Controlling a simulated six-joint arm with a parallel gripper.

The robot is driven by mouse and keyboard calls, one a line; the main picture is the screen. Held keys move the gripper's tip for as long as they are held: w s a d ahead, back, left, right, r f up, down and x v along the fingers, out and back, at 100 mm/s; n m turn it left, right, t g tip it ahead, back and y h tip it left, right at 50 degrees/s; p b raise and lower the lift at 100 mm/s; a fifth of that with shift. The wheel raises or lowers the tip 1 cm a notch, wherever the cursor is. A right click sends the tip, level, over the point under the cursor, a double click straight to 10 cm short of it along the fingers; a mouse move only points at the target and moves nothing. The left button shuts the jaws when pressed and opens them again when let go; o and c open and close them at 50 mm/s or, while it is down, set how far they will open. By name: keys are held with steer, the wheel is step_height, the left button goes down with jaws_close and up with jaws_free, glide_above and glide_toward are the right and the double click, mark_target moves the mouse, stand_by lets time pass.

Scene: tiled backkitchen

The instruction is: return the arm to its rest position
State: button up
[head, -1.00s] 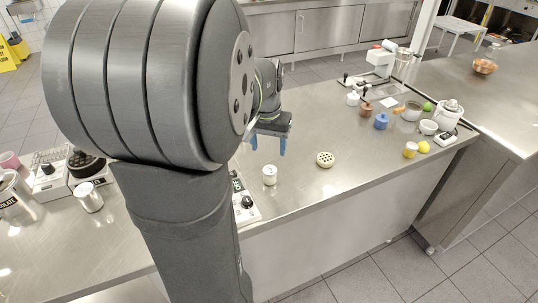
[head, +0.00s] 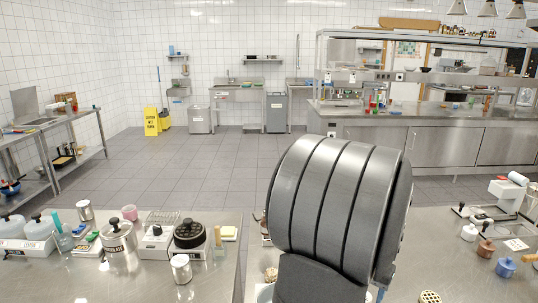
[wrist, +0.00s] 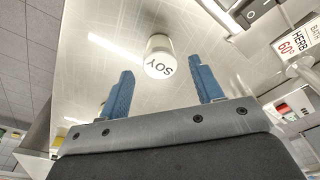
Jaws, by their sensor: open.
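My gripper (wrist: 163,85) is open and empty in the wrist view, its two blue fingers wide apart. A white jar marked SOY (wrist: 159,56) stands on the steel counter beyond the fingertips, seen between them and apart from both. In the head view my thick dark arm fills the lower middle and hides most of the gripper. A small blue bit at the bottom edge may be a fingertip. I cannot make out the SOY jar there.
In the head view, a black-topped device (head: 190,235), a small tin (head: 181,269) and a large metal canister (head: 117,237) stand left of my arm. A blue pot (head: 505,267) and a perforated round piece (head: 430,297) are at right. A labelled water bath (wrist: 297,42) is right in the wrist view.

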step_height(320, 180, down, 4)
steer(key=shift+w+d+r, duration=0.15)
steer(key=shift+r, duration=0.05)
steer(key=shift+w+r, duration=0.1)
steer(key=shift+r, duration=1.55)
